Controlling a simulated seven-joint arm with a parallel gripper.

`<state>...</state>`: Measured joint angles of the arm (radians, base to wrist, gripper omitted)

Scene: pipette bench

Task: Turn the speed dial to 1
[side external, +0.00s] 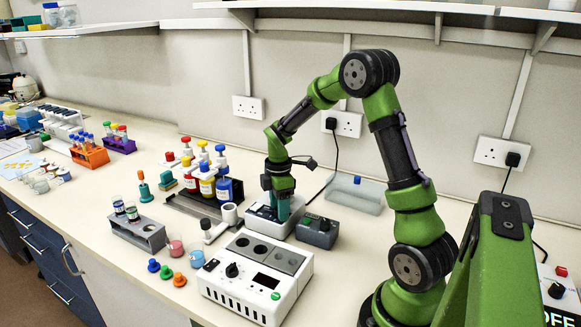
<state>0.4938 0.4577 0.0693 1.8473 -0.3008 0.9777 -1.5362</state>
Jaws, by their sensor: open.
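No readable "speed" label shows, so I cannot tell for sure which dial is the speed dial. A white instrument (258,226) stands at the middle of the bench, and my gripper (281,214) points down over it, open. The fingertips are close to its top; whether they touch it or straddle a knob is hidden. A black dial (232,270) sits on the front of a larger white block unit (240,296) nearer the camera. Another black dial (556,291) is on a white box at the right edge, beside a display reading OFF.
A dark grey box (315,232) stands just right of my gripper. A clear tray (355,195) lies behind it. A rack with red, yellow and blue bottles (206,185) is to the left, with a grey tube rack (137,233) farther left.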

